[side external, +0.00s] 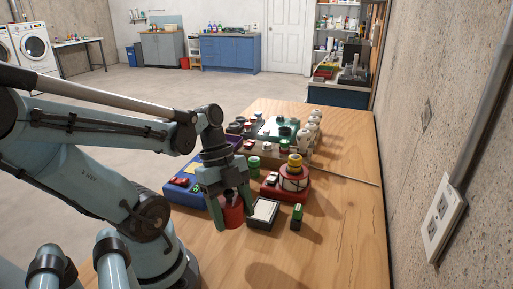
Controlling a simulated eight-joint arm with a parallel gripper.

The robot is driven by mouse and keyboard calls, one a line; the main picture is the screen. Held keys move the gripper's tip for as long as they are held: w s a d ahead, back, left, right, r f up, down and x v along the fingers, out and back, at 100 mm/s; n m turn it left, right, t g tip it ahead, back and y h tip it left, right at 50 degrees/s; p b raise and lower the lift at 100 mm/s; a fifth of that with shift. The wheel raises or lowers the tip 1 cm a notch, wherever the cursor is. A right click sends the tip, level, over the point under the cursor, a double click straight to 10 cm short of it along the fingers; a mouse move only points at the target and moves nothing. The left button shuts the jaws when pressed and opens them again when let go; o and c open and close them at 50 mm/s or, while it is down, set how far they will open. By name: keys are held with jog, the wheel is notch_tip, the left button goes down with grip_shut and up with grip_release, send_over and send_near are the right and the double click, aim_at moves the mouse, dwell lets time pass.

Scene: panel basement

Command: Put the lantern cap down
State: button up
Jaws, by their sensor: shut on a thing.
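My gripper (233,209) points down at the near left part of the wooden table, with its fingers on either side of a red round piece (233,214). It is shut on this piece, which I take to be the lantern cap. The fingers hide part of it. The piece is low, near the tabletop; I cannot tell whether it touches. Right beside it lies a dark-framed pad with a pale top (263,213).
A red drum-like thing with a yellow top (294,177) stands to the right behind the pad. A small green-and-black piece (297,215) is right of the pad. A blue tray (186,195) lies left. Several white jars stand behind. The table's near right (335,240) is clear.

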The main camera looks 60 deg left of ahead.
send_over(228, 232)
jog(key=a, duration=0.1)
jog(key=f, duration=0.4)
jog(key=shift+s+a+f, duration=0.1)
jog(key=shift+s+a, duration=0.05)
jog(key=shift+a, duration=0.05)
jog(key=shift+f, duration=2)
jog(key=shift+f, duration=0.2)
jog(key=o, duration=0.7)
jog(key=shift+r, duration=0.2)
